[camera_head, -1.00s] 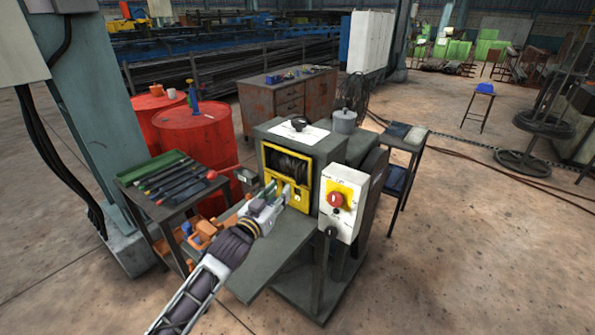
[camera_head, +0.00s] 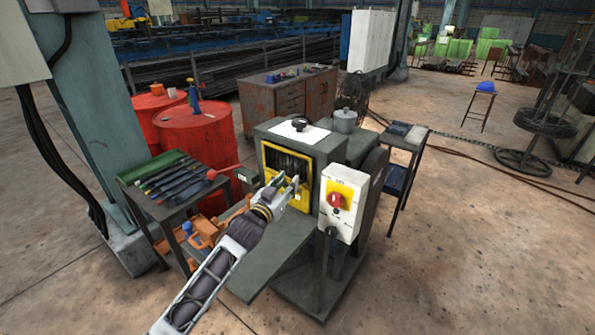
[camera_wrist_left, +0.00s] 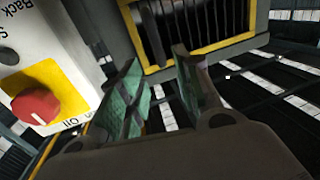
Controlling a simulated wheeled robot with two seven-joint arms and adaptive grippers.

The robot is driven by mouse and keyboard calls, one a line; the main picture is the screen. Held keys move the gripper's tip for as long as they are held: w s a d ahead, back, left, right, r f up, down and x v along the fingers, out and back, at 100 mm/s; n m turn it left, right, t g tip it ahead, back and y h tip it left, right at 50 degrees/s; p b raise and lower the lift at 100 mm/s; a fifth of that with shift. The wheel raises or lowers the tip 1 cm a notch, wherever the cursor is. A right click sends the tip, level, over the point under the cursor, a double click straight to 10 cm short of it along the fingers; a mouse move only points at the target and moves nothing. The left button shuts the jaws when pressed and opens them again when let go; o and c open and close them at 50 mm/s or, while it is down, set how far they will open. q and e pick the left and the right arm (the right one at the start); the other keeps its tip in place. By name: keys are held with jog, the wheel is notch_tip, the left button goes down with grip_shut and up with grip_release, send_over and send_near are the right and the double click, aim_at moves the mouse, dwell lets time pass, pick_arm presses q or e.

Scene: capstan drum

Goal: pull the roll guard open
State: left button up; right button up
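The roll guard appears as a yellow-framed opening (camera_head: 264,157) on the front of the grey machine, with dark upright bars or rolls inside. My left gripper (camera_head: 285,182) is in front of its lower part and hides some of it. In the left wrist view, the gripper's two fingers (camera_wrist_left: 157,72) are spread apart with nothing between them. The yellow frame (camera_wrist_left: 213,46) lies just beyond the fingertips there. I cannot tell whether a finger touches it. The guard's handle is not clearly visible. My right gripper is not in view.
A white control box (camera_head: 341,204) with a red knob stands close to the right of the guard; it also shows in the left wrist view (camera_wrist_left: 42,60). A grey shelf (camera_head: 265,255) juts out below the arm. A tool cart (camera_head: 150,205) and red drums (camera_head: 196,135) stand left.

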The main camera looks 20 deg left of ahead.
aim_at(297, 171)
pick_arm(q)
jog(key=shift+w+d, duration=0.15)
jog(key=shift+w, duration=0.95)
jog(key=shift+w+d, duration=0.15)
jog(key=shift+w, duration=0.9)
jog(key=shift+w+d, duration=0.15)
jog(key=shift+w, duration=0.85)
jog(key=shift+w+d, duration=0.15)
jog(key=shift+w, duration=0.75)
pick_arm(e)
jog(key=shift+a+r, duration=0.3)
